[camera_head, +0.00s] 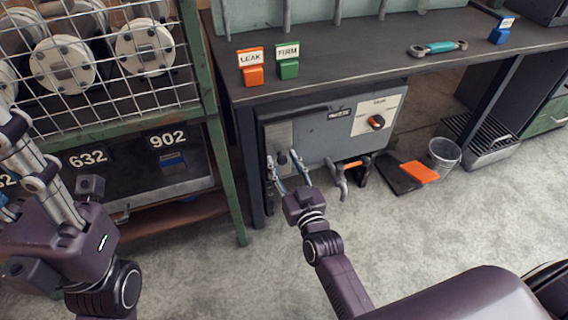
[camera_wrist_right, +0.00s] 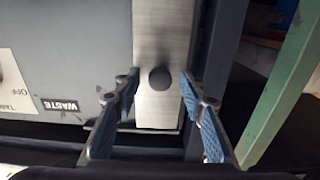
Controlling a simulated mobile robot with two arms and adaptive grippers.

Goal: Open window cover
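The window cover is a brushed metal plate (camera_wrist_right: 163,38) with a dark round knob (camera_wrist_right: 159,78), on the front of a grey box (camera_head: 335,128) under the workbench. In the head view the knob (camera_head: 282,158) shows near the box's left end. My right gripper (camera_head: 281,160) is open in front of the cover. In the right wrist view its two fingers (camera_wrist_right: 158,95) stand wide apart, one on each side of the knob; I see no finger touching it. My left gripper (camera_head: 12,160) is at the left edge, partly cut off, in front of the rack.
The workbench (camera_head: 350,60) carries a LEAK block (camera_head: 251,67), a FIRM block (camera_head: 288,62) and a wrench (camera_head: 437,48). A dustpan (camera_head: 410,173) and a bin (camera_head: 442,155) stand on the floor. A green-framed rack (camera_head: 214,120) is at left. The front floor is clear.

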